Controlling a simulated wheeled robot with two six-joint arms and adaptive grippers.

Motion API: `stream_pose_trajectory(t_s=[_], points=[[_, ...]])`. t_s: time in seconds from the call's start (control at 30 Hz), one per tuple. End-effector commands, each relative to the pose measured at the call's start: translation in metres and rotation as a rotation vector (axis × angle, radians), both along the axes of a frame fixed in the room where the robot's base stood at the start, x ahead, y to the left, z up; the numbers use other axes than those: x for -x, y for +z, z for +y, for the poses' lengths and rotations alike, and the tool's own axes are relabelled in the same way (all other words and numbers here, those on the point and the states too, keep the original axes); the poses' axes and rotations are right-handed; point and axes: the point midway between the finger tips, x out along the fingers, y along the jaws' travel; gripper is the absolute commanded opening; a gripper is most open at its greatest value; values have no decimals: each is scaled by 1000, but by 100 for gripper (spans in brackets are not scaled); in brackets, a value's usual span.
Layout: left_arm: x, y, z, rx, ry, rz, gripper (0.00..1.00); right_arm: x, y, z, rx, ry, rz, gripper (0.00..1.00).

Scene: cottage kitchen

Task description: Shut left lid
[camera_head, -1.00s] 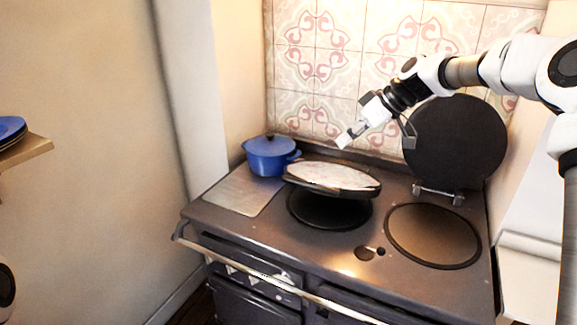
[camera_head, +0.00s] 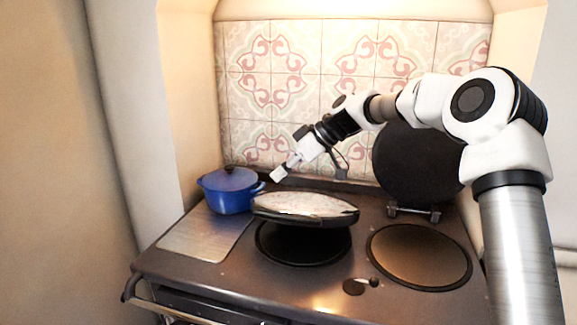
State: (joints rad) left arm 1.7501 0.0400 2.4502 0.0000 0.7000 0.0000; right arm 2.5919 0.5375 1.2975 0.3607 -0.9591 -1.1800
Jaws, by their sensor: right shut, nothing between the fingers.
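The left lid (camera_head: 306,207) of the range cooker is tilted low over the left hotplate (camera_head: 303,247), with a gap showing at its front. Its pale, shiny face is uppermost. My right gripper (camera_head: 279,174) is shut and empty, just above and behind the lid's back left part. I cannot tell whether it touches the lid. The right lid (camera_head: 425,168) stands upright behind the right hotplate (camera_head: 419,257), partly hidden by my right arm. My left gripper is out of view.
A blue lidded pot (camera_head: 229,191) stands at the back left of the cooker, close to the left lid and my right gripper. A bare metal plate (camera_head: 204,238) lies in front of it. A tiled wall (camera_head: 290,75) closes off the back.

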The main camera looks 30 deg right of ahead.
Motion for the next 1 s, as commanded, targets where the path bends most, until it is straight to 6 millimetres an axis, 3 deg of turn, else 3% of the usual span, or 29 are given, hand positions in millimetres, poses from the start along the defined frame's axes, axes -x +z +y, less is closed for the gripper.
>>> stream_pose_trajectory(t_s=[0.2,0.4,0.83,1.0], points=[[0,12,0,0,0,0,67,-22,-33,27,2,1,6,0],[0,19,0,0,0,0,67,-18,-63,29,-2,-1,4,0],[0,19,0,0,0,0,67,-17,-73,30,1,0,1,0],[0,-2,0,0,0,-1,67,-27,-91,33,22,-2,-14,0]])
